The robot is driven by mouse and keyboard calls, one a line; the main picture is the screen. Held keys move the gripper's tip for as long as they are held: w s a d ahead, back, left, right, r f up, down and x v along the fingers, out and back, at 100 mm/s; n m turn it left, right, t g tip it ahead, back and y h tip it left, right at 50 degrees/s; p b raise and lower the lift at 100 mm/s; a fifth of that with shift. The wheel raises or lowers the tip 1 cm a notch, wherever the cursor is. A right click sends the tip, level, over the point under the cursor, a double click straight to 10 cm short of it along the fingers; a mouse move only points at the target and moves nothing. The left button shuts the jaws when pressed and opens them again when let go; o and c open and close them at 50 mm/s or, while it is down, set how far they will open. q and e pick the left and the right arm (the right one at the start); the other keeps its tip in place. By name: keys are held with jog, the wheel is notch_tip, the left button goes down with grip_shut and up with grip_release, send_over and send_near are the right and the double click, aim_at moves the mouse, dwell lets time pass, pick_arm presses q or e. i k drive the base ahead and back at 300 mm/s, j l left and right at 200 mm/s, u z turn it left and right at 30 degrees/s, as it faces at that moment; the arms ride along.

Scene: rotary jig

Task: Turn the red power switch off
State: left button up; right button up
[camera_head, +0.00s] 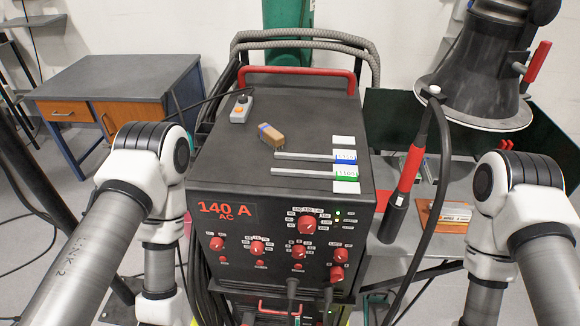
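The dark welding machine (235,165) stands in the middle, its front panel marked "140 A AC". The panel carries several red knobs: a large one (307,224) at upper right, one (217,243) at far left, and one (337,273) at lower right. I cannot tell which red control is the power switch or how it is set. My two arms reach down on either side of the machine. Both grippers are outside the picture, below its bottom edge.
A large dark extraction hood (477,70) hangs at upper right. A desk (115,78) stands at back left.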

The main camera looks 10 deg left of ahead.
aim_at(336, 273)
jog(key=k+l, duration=0.2)
jog(key=l, duration=0.25)
jog(key=k+l, duration=0.25)
jog(key=l, duration=0.2)
jog(key=k+l+u, duration=0.1)
jog(key=l, duration=0.3)
jog(key=k+l, duration=0.35)
jog(key=l+u, duration=0.05)
jog(key=l, duration=0.05)
